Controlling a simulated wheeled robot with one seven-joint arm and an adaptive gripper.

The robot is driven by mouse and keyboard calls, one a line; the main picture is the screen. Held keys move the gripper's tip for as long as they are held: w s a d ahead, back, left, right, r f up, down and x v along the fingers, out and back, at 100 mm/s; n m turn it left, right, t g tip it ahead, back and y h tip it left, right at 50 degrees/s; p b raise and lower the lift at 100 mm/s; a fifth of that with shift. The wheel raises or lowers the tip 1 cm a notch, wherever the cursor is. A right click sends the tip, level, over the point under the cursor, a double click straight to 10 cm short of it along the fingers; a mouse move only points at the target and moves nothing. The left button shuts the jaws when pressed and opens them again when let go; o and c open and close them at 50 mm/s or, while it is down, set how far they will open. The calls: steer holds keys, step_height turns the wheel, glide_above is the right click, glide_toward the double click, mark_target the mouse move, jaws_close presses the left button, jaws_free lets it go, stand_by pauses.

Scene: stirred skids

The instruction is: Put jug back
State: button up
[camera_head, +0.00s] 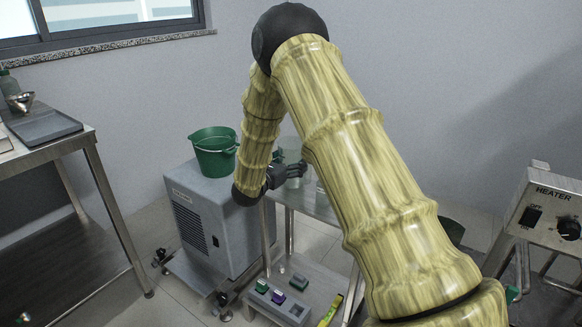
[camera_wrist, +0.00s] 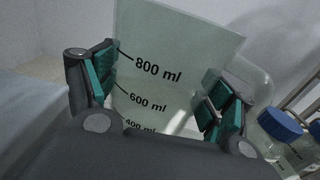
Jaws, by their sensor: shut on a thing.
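The jug (camera_wrist: 165,45) is clear, with dark marks reading 800, 600 and 400 ml, and fills the middle of the wrist view. My gripper (camera_wrist: 158,95) has its teal-padded fingers on both sides of the jug, shut on it. In the head view my gripper (camera_head: 285,172) is beyond my arm, beside the grey cabinet, with the pale jug (camera_head: 294,163) at its fingers. The jug stands about upright. Its base is hidden in the wrist view, and I cannot tell whether it touches the metal table (camera_head: 318,206).
A green bucket (camera_head: 214,158) stands on the grey cabinet (camera_head: 207,215). A blue-capped bottle (camera_wrist: 282,125) is close to the right of my gripper. A heater panel (camera_head: 548,215) is at the right. A workbench (camera_head: 55,145) stands at the left. A control box (camera_head: 278,300) sits low in front.

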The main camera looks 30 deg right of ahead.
steer(key=shift+f, duration=0.7)
steer(key=shift+f, duration=0.1)
steer(key=o, duration=1.7)
